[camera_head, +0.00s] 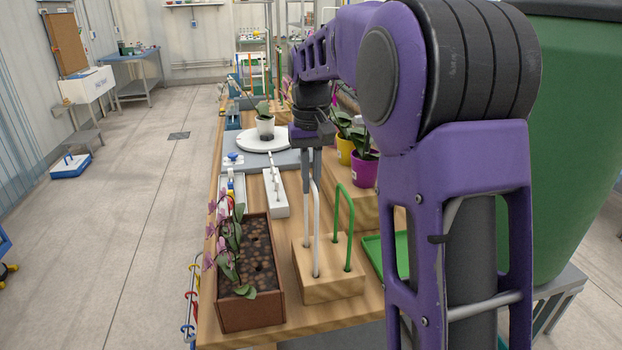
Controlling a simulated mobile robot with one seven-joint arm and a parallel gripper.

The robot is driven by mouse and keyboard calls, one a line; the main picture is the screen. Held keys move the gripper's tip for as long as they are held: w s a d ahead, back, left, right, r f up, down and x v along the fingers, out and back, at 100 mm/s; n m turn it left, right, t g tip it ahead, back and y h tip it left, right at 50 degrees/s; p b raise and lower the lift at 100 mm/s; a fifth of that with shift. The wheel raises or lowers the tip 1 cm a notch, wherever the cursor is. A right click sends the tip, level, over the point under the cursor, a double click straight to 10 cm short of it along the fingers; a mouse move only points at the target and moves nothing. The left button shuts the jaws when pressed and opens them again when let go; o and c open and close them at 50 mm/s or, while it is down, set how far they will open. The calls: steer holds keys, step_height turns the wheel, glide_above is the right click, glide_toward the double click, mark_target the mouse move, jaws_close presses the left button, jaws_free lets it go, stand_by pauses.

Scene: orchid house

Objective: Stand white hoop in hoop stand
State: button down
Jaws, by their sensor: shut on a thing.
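My gripper (312,175) points down and is shut on the top of the white hoop (316,235). The hoop is upright over the hoop stand (330,288), a pale wooden block near the table's front end. Its two white legs run down to the block's top at the left side, where the lower ends meet dark holes; how deep they sit cannot be told. A green hoop (351,215) stands upright in the same block, to the right of the white one.
A brown planter (251,316) with orchids stands close on the left. A white narrow tray (275,199) lies behind it. A green tray (372,254) lies to the right, partly behind my arm. Potted orchids in a purple pot (364,170) stand behind.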

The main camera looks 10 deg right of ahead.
steer(key=shift+f+b, duration=0.9)
steer(key=shift+f, duration=0.85)
steer(key=c, duration=0.9)
jaws_free()
steer(key=shift+o, duration=0.2)
steer(key=shift+r, duration=0.15)
step_height(320, 180, up, 17)
steer(key=p, duration=0.4)
steer(key=shift+r, duration=0.1)
